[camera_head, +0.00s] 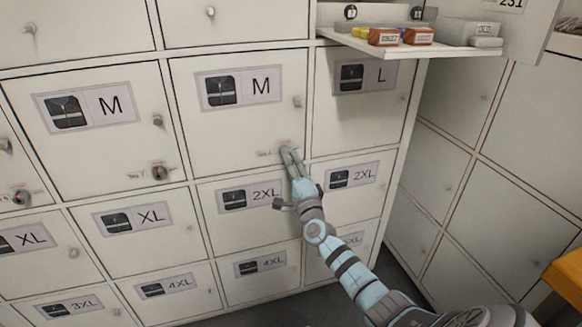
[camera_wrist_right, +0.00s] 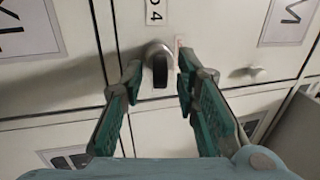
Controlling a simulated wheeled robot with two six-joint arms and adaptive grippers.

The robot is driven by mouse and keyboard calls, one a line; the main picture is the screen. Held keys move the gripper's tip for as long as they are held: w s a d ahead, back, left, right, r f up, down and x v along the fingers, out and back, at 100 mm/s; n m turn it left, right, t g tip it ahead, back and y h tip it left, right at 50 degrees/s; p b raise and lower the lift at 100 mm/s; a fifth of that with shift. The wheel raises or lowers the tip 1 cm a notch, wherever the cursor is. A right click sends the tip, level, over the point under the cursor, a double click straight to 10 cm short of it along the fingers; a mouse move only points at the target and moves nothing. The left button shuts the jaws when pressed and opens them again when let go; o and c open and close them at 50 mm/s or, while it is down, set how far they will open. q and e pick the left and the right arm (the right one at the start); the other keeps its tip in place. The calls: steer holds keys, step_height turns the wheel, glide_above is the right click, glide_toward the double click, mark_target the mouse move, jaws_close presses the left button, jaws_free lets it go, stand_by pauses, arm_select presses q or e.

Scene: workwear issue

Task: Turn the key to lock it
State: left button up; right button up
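The lock with its dark key (camera_wrist_right: 160,72) is on a white locker door in the right wrist view. A round metal collar surrounds the key, whose dark grip looks upright in that picture. My right gripper (camera_wrist_right: 159,82) has its two teal-lined fingers apart, one on each side of the key, with gaps visible between. In the head view the right gripper (camera_head: 291,157) is at the lower right corner of the middle M locker door (camera_head: 225,130), and it hides the lock there. My left gripper is in neither view.
Other locker doors with round locks surround it, including the left M door's lock (camera_head: 159,171). Small knobs stick out from the doors. A shelf (camera_head: 400,48) with orange and grey boxes juts out at the upper right. An orange surface (camera_head: 565,275) is at the right edge.

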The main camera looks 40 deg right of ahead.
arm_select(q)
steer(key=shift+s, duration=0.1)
arm_select(e)
steer(key=shift+c, duration=0.4)
jaws_close()
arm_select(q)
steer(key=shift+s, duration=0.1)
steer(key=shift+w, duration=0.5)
arm_select(e)
steer(key=shift+r, duration=0.25)
